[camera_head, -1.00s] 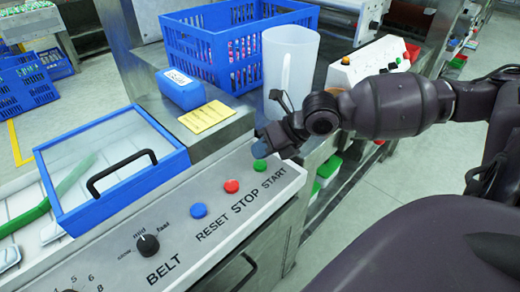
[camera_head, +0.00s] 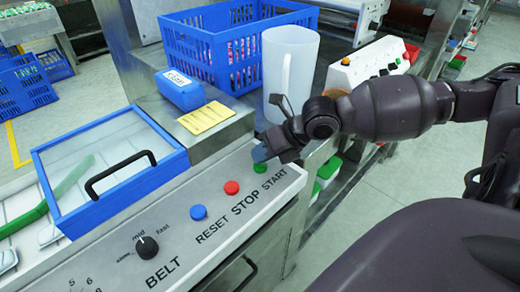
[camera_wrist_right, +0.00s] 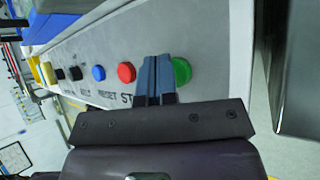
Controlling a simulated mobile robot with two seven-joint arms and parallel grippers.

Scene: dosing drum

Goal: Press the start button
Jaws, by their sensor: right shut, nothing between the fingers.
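The green start button (camera_head: 260,168) sits on the sloped control panel (camera_head: 225,232) above the word START. In the right wrist view the start button (camera_wrist_right: 181,71) shows just right of my fingertips, partly covered by them. My right gripper (camera_head: 261,154) is shut and empty, its blue fingertips at the button's upper edge in the head view. Whether they touch it I cannot tell. The red stop button (camera_head: 232,187) and blue reset button (camera_head: 198,211) lie to the left on the same panel. My left gripper is not in view.
A blue-framed clear lid (camera_head: 110,165) with a black handle covers the bay at left. A blue crate (camera_head: 225,50), a white jug (camera_head: 290,70), a blue block (camera_head: 180,90) and a yellow note (camera_head: 206,117) stand behind the panel. A black belt knob (camera_head: 147,246) is in front.

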